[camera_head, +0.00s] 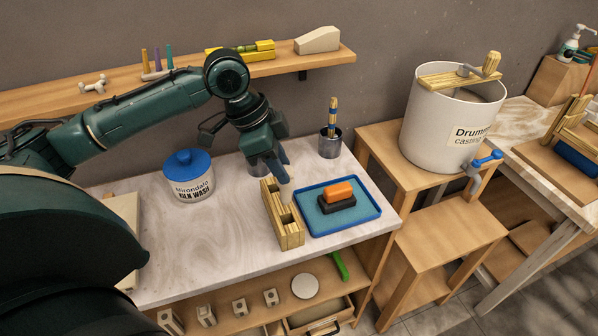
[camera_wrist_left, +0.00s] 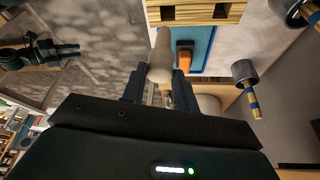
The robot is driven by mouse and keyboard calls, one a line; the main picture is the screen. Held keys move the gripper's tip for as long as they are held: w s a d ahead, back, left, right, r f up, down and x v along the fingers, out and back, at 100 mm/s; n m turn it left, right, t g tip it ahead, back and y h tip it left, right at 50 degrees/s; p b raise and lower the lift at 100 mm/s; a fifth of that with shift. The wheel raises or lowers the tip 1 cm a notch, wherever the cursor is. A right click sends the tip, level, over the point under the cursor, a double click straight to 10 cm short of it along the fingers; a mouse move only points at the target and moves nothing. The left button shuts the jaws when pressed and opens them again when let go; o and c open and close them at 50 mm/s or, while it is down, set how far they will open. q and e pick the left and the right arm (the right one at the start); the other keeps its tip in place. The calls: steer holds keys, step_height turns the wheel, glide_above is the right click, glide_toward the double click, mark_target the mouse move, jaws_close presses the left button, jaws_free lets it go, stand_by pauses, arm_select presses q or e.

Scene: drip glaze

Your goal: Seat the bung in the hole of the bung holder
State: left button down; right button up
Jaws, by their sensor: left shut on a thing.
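The bung (camera_head: 286,191) is a pale tapered plug. My left gripper (camera_head: 280,172) is shut on it and holds it by the upper part, over the bung holder. The bung holder (camera_head: 291,238) is a light wooden block with square openings in its top, standing on the marble-topped table. In the left wrist view the bung (camera_wrist_left: 161,58) sits between the fingers of my left gripper (camera_wrist_left: 156,88), and its free end overlaps the edge of the holder (camera_wrist_left: 190,14). I cannot tell whether the bung touches the holder.
A blue tray (camera_head: 372,211) with an orange-and-black block (camera_head: 339,193) lies just right of the holder. A blue-lidded jar (camera_head: 190,178) stands left, and a metal cup with brushes (camera_head: 330,145) stands behind.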

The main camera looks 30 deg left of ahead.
arm_select(q)
steer(key=shift+w+r+n, duration=0.1)
steer(key=shift+r+n, duration=0.1)
steer(key=shift+n, duration=0.1)
steer(key=shift+a+f+b, duration=0.1)
steer(key=shift+f+b, duration=0.3)
steer(key=shift+f, duration=0.5)
step_height(320, 180, down, 2)
steer(key=b, duration=0.3)
steer(key=shift+f, duration=0.15)
steer(key=shift+f+b, duration=0.75)
steer(key=shift+b, duration=0.4)
steer(key=c, duration=1.7)
jaws_free()
steer(key=shift+r, duration=0.2)
jaws_close()
arm_select(e)
steer(key=shift+w+a+f+t+y, duration=0.3)
steer(key=shift+w+a+f+t, duration=0.1)
steer(key=shift+w+a+f, duration=0.2)
steer(key=shift+w+r, duration=0.1)
steer(key=shift+w, duration=0.05)
arm_select(q)
steer(key=shift+f+p, duration=0.35)
steer(key=shift+p, duration=0.25)
arm_select(e)
steer(key=shift+d+r, duration=0.1)
steer(key=shift+r, duration=0.25)
